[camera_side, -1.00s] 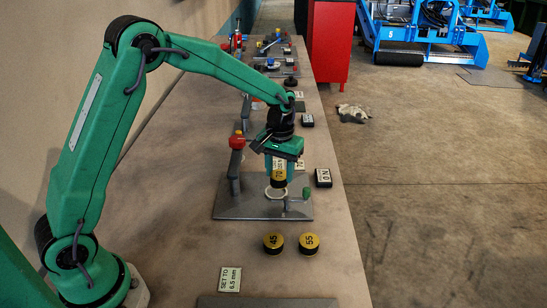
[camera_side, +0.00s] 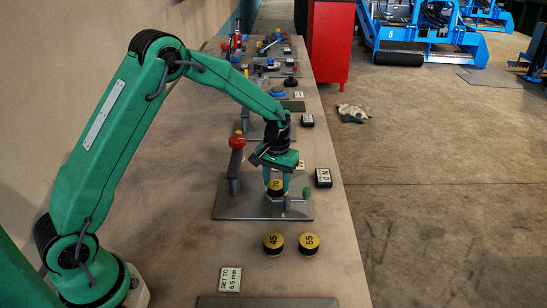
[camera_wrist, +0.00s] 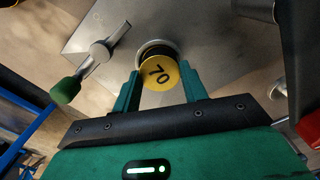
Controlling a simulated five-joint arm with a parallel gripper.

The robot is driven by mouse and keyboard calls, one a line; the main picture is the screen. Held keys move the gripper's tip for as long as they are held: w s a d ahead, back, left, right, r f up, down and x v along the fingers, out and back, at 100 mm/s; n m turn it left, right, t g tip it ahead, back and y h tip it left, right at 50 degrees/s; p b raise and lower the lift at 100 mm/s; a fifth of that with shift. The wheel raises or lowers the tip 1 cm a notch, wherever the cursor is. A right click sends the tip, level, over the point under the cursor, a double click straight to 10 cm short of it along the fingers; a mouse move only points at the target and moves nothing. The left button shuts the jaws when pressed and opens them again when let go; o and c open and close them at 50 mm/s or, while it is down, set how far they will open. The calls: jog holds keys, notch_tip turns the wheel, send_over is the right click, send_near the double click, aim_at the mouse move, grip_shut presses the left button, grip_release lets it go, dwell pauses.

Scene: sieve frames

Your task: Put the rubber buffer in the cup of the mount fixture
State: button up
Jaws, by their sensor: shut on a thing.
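The rubber buffer, a dark disc with a yellow top marked 70, shows in the side view (camera_side: 276,184) and in the wrist view (camera_wrist: 160,74). My gripper (camera_side: 277,183) is shut on it, with a finger on each side. The buffer is at the cup of the mount fixture, a pale ring (camera_wrist: 154,47) that shows just past its edge in the wrist view. The buffer hides most of the cup, and I cannot tell how far it sits inside. The mount fixture's grey base plate (camera_side: 238,209) lies flat on the bench.
On the fixture, a post with a red knob (camera_side: 237,142) stands left and a green-handled lever (camera_side: 298,197) right. Two other yellow-topped buffers, 45 (camera_side: 273,243) and 55 (camera_side: 309,243), stand in front. A black block (camera_side: 323,177) lies to the right.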

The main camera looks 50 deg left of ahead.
aim_at(276, 184)
jog(key=shift+f, duration=0.2)
jog(key=o, duration=1)
jog(key=shift+o, duration=0.2)
jog(key=shift+r, duration=0.15)
notch_tip(276, 184, up, 12)
jog(key=shift+r, duration=0.15)
dwell(0.4)
